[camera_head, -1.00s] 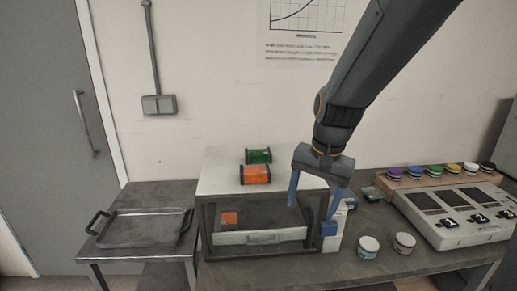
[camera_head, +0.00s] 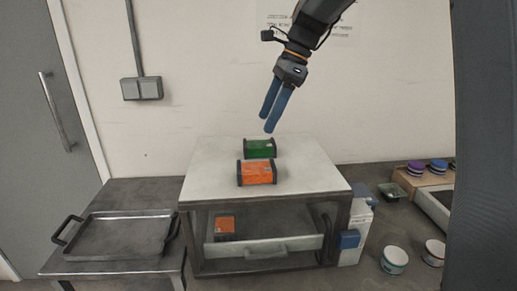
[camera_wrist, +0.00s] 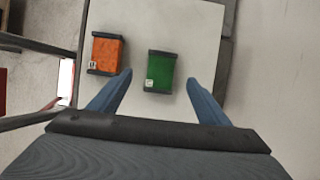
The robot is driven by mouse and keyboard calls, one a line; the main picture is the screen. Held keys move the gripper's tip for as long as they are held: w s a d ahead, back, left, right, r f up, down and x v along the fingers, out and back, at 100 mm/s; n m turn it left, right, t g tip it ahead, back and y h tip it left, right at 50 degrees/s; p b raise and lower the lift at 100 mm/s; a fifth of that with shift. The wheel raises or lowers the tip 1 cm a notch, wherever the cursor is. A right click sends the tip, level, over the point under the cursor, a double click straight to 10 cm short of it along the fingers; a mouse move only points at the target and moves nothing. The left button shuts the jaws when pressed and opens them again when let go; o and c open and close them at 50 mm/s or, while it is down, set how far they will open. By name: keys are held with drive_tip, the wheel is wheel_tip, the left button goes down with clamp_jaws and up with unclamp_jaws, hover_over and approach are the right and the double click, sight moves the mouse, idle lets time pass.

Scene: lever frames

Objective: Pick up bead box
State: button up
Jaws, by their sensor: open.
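A green box (camera_head: 260,148) with black ends lies on the white cabinet top (camera_head: 213,165). An orange box (camera_head: 257,172) of the same kind lies just in front of it. A second orange box (camera_head: 225,225) is inside the cabinet's drawer. I cannot tell which is the bead box. My gripper (camera_head: 268,122) is open and empty, above the cabinet top near the green box. In the wrist view, the green box (camera_wrist: 160,72) shows between the fingertips, below and apart from them, and the orange box (camera_wrist: 105,53) is left of the left finger.
A metal tray (camera_head: 117,237) with handles sits on the low table at left. White cups (camera_head: 394,260) and a rack of coloured-lidded pots (camera_head: 425,181) are at right. The wall stands close behind the cabinet. The air around my gripper is clear.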

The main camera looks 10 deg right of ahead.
sight(260, 142)
wheel_tip(260, 142, down, 2)
drive_tip(key=shift+a+f+p, duration=0.15)
drive_tip(key=shift+f+p, duration=0.05)
drive_tip(key=shift+p, duration=0.15)
drive_tip(key=shift+p+x, duration=0.7)
drive_tip(key=shift+x, duration=1.6)
drive_tip(key=shift+w+f, duration=0.1)
drive_tip(key=c, duration=1.2)
